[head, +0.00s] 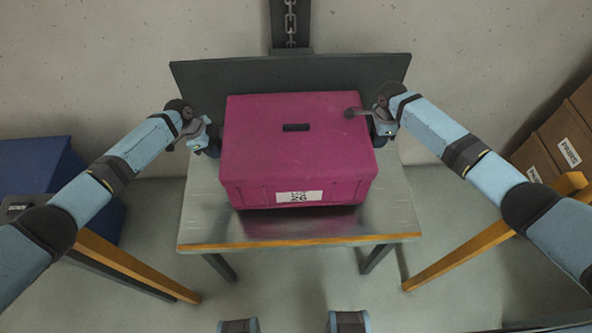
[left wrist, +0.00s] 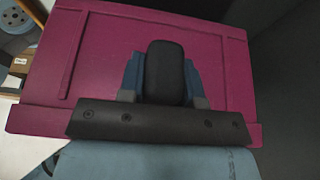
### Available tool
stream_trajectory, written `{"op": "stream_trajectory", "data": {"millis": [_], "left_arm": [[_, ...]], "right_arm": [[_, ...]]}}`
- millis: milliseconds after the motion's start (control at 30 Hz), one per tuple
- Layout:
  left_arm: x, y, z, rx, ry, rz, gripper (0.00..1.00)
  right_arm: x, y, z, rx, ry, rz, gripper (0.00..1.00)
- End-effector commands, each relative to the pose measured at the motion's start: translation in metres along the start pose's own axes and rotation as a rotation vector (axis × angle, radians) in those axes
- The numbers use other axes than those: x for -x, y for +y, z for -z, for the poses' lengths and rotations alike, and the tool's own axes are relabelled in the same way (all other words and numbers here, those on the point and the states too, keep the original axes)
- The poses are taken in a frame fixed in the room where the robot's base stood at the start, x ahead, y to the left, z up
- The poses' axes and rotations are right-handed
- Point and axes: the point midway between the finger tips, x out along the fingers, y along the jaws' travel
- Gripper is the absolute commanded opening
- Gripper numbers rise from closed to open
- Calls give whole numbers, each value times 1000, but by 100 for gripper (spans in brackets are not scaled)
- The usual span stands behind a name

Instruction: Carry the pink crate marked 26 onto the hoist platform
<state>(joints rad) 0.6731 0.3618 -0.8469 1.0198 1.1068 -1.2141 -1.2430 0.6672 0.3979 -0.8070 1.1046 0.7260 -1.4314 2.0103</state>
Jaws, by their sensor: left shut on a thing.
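The pink crate (head: 300,155) has a lid with a dark slot and a white label on its front that seems to read 26. It is level over the grey hoist platform (head: 205,225); I cannot tell whether its underside touches the metal. My left gripper (head: 212,142) is shut on the crate at its left side. The left wrist view shows the crate's pink wall (left wrist: 105,70) close up behind the dark gripper parts (left wrist: 165,75). My right gripper (head: 375,125) is at the crate's right side, with a grey part over the lid's edge; its jaws are partly hidden.
A dark backboard (head: 195,82) and a chain (head: 290,22) rise behind the platform. A blue container (head: 35,165) stands at the left. Brown boxes (head: 560,140) are stacked at the right. Bare platform shows around the crate, widest in front, up to the orange front edge (head: 300,241).

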Motion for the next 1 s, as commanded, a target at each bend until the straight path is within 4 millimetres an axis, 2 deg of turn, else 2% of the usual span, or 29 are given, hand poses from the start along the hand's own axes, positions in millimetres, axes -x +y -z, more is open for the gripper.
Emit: {"op": "stream_trajectory", "data": {"millis": [467,1000], "left_arm": [[-3,-1,0,1,3,1,0],[-28,-1,-10,1,2,1,0]], "right_arm": [[-3,0,-1,0,-2,1,0],[-30,0,-2,0,-3,1,0]]}}
